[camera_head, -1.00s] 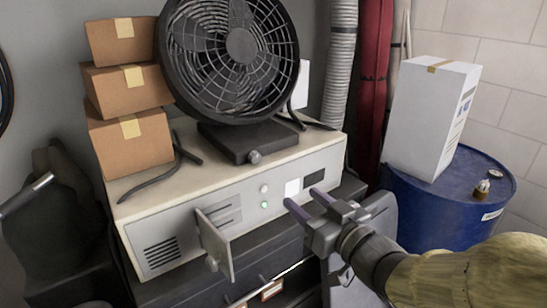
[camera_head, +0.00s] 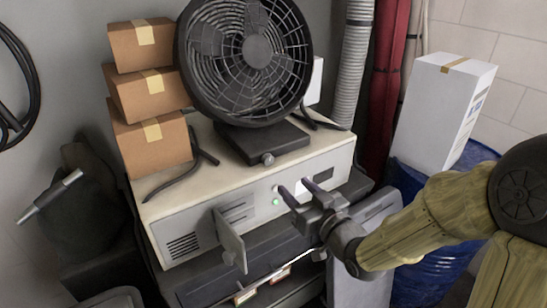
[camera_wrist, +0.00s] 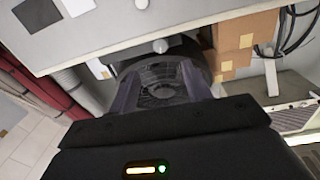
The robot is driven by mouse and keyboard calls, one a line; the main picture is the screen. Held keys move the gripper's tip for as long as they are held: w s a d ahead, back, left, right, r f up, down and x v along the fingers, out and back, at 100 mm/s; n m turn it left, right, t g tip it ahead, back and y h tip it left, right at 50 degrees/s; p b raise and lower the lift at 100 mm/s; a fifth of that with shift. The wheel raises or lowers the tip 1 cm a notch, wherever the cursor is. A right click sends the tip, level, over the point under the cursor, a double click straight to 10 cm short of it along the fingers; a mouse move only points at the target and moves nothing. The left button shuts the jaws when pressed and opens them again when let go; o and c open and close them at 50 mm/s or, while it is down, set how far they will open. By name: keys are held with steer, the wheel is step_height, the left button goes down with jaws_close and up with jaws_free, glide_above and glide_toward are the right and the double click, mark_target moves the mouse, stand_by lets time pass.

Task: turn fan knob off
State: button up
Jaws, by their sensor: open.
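The black fan (camera_head: 250,50) stands on top of a beige cabinet. Its small grey knob (camera_head: 267,159) sticks out at the front of the fan's dark base (camera_head: 255,140). My gripper (camera_head: 293,187) is open and empty, in front of the cabinet's front panel, below and slightly right of the knob. In the wrist view the fan (camera_wrist: 160,88) shows upside down between my two fingers, and the knob (camera_wrist: 160,46) appears at the panel's edge above them. My gripper does not appear to touch the knob.
The beige cabinet (camera_head: 205,225) has a small open door (camera_head: 230,240) and a green light (camera_head: 275,202). Several cardboard boxes (camera_head: 155,145) are stacked left of the fan. A white box (camera_head: 440,110) stands on a blue drum (camera_head: 430,275) at the right.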

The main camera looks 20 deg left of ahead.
mark_target(270, 162)
steer(key=p+x, duration=0.2)
steer(key=x, duration=0.9)
steer(key=shift+s, duration=0.1)
steer(key=c, duration=1)
steer(key=shift+f+n+b, duration=0.2)
steer(key=shift+n+b, duration=0.1)
steer(key=shift+b, duration=0.45)
steer(key=shift+r+n+b, duration=0.1)
steer(key=shift+n+b, duration=0.4)
steer(key=shift+b, duration=0.1)
steer(key=o, duration=1)
